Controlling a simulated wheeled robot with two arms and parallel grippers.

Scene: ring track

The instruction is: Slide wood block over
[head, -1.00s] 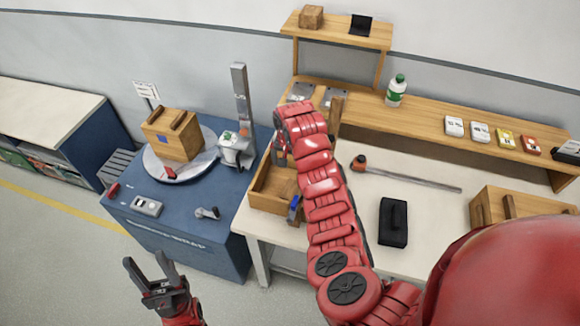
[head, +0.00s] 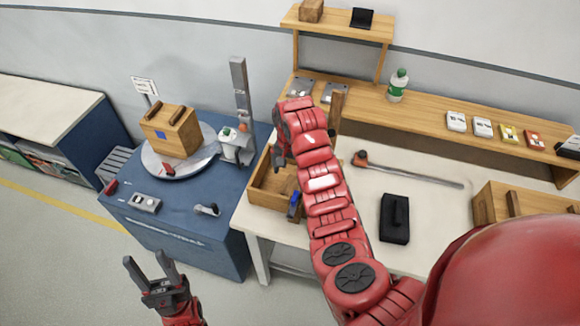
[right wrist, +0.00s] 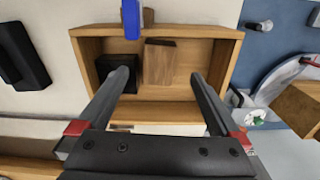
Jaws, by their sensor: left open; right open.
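A brown wood block (right wrist: 159,62) lies in an open wooden tray (right wrist: 88,72) in the right wrist view. In the head view the tray (head: 262,195) sits at the left end of the white workbench. A small black block (right wrist: 112,68) lies left of the wood block. My right gripper (right wrist: 161,75) is open over the tray, one finger on each side of the wood block; I cannot tell its height above it. In the head view my right gripper (head: 281,163) is partly hidden by its arm. My left gripper (head: 152,268) is open and empty, low at the left.
A blue-handled thing (right wrist: 131,18) reaches over the tray's edge. A black block (head: 394,218) and a long-handled tool (head: 410,172) lie on the bench. A blue table (head: 180,225) left of it bears a wooden box (head: 172,135) on a round plate.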

